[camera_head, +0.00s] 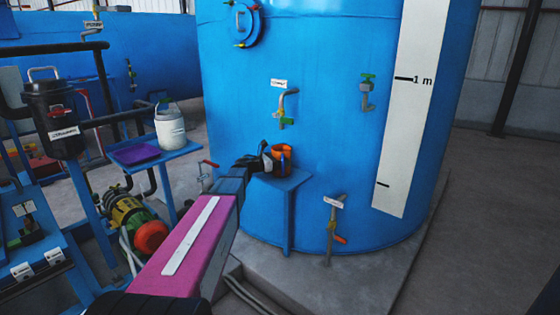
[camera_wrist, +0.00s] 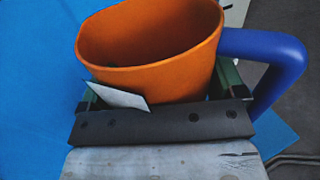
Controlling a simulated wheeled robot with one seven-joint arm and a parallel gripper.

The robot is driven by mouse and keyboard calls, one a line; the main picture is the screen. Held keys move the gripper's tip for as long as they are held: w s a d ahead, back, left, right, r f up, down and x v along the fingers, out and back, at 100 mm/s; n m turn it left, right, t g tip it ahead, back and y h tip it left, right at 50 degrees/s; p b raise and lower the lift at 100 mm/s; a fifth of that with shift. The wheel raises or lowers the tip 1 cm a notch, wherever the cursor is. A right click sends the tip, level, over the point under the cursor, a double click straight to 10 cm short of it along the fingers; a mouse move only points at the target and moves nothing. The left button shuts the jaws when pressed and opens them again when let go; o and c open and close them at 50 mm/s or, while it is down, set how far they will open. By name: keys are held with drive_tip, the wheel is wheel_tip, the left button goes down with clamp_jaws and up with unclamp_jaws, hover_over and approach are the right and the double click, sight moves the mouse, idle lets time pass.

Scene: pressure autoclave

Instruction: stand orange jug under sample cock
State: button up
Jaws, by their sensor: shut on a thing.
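The orange jug (camera_head: 283,149) is at the small blue stand (camera_head: 296,181) against the big blue tank. My gripper (camera_head: 267,160) is shut on the jug. In the wrist view the orange jug (camera_wrist: 150,45) fills the space between the fingers, mouth visible, with its blue handle (camera_wrist: 285,60) at the right. A white tag (camera_wrist: 118,96) shows in front of the jug. I cannot tell whether the jug's base touches the stand.
Another green-handled cock (camera_head: 367,92) is to the right, and a low outlet with a red handle (camera_head: 335,225) is below right. A blue side table (camera_head: 185,152) at left bears a white canister (camera_head: 170,127) and a purple tray (camera_head: 135,153). A pump (camera_head: 135,220) stands below it.

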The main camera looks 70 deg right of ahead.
drive_tip(key=shift+f, duration=0.1)
drive_tip(key=o, duration=0.7)
drive_tip(key=shift+w+a, duration=0.1)
drive_tip(key=shift+a, duration=0.05)
drive_tip(key=v, duration=1.1)
drive_tip(key=shift+w+a, duration=0.2)
drive_tip(key=shift+a, duration=0.05)
